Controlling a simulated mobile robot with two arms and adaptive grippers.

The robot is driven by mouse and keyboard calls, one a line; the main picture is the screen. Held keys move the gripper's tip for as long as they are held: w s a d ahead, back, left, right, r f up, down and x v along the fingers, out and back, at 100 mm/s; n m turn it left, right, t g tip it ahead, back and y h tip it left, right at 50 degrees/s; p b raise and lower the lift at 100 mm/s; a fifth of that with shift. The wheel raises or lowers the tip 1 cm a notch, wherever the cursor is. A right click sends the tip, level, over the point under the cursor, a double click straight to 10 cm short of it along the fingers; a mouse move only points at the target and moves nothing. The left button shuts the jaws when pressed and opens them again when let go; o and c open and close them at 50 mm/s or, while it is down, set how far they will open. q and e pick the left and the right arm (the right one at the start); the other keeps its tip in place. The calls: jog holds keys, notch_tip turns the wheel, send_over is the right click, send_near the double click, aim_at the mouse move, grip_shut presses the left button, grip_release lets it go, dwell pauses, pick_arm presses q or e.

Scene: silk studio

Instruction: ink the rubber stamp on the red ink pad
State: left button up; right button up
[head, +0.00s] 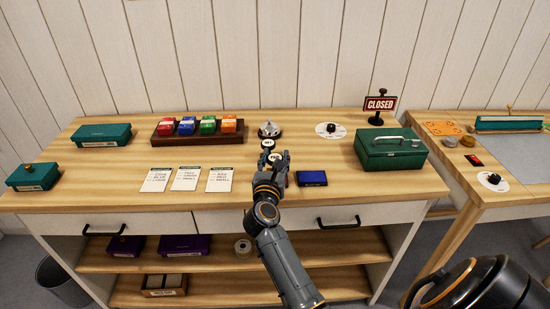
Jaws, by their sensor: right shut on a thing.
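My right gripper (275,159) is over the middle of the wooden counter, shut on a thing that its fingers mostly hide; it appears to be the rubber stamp. A blue ink pad (312,178) lies on the counter just right of the gripper. I cannot make out a red ink pad clearly beside it; my gripper and wrist cover that patch of counter. A small dark item with a red top (473,160) lies on the right table. Whether the held thing touches anything below cannot be told. My left gripper is not in view.
Three white cards (187,179) lie left of the gripper. Behind are a wooden rack (197,138) of coloured boxes and a dark round-based item (268,130). A green cash box (390,150) and closed sign (380,104) stand right. Teal boxes (101,135) are far left.

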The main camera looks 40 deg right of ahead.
jog(key=shift+f+b, duration=0.55)
jog(key=shift+f, duration=0.15)
dwell(0.8)
notch_tip(320, 180, up, 7)
jog(key=p, duration=0.7)
jog(key=shift+r, duration=0.2)
jog(key=shift+f, duration=0.1)
